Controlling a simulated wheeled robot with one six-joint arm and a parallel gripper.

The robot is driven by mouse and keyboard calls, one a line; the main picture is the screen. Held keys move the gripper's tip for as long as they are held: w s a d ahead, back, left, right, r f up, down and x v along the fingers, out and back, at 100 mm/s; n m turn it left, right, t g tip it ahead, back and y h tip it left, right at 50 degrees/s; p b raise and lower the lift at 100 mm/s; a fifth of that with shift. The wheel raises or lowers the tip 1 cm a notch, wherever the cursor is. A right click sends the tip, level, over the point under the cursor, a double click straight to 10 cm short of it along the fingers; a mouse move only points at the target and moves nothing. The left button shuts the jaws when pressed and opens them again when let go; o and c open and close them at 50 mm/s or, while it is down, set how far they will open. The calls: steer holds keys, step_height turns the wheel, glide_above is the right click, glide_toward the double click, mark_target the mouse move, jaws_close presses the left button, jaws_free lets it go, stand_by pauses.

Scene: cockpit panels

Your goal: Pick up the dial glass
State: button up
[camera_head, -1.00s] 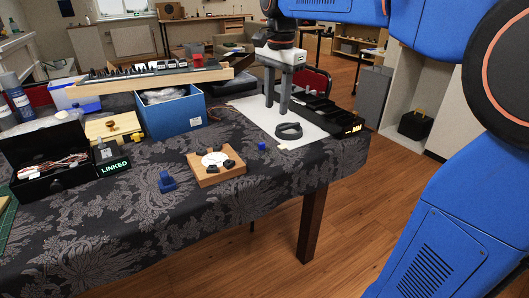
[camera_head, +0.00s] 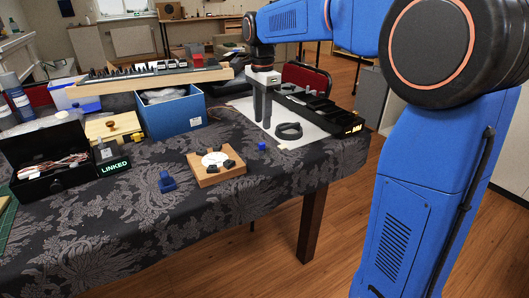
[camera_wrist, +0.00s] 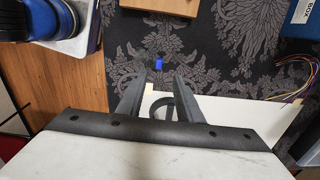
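A dark ring (camera_head: 288,131), possibly the dial glass, lies on a white sheet (camera_head: 243,106) near the table's right end. I cannot tell whether clear glass fills it. In the wrist view the ring (camera_wrist: 161,104) is partly visible between my fingers. My gripper (camera_head: 262,124) points down over the sheet, just left of the ring in the head view. It is open and empty; its fingers (camera_wrist: 164,78) are well apart in the wrist view. A wooden block (camera_head: 207,179) with a white round dial (camera_head: 215,158) and small dark pieces sits nearer the front edge.
A black divided tray (camera_head: 325,115) stands right of the ring. A blue box (camera_head: 172,116), a black case (camera_head: 50,165) and a blue piece (camera_head: 167,182) stand further left. The cloth's front is mostly clear.

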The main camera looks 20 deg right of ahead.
mark_target(262, 143)
steer(key=shift+s+a+f, duration=0.1)
steer(key=shift+f, duration=2.05)
steer(key=shift+s+a+f, duration=0.1)
steer(key=shift+f, duration=2.05)
steer(key=shift+c, duration=0.4)
jaws_close()
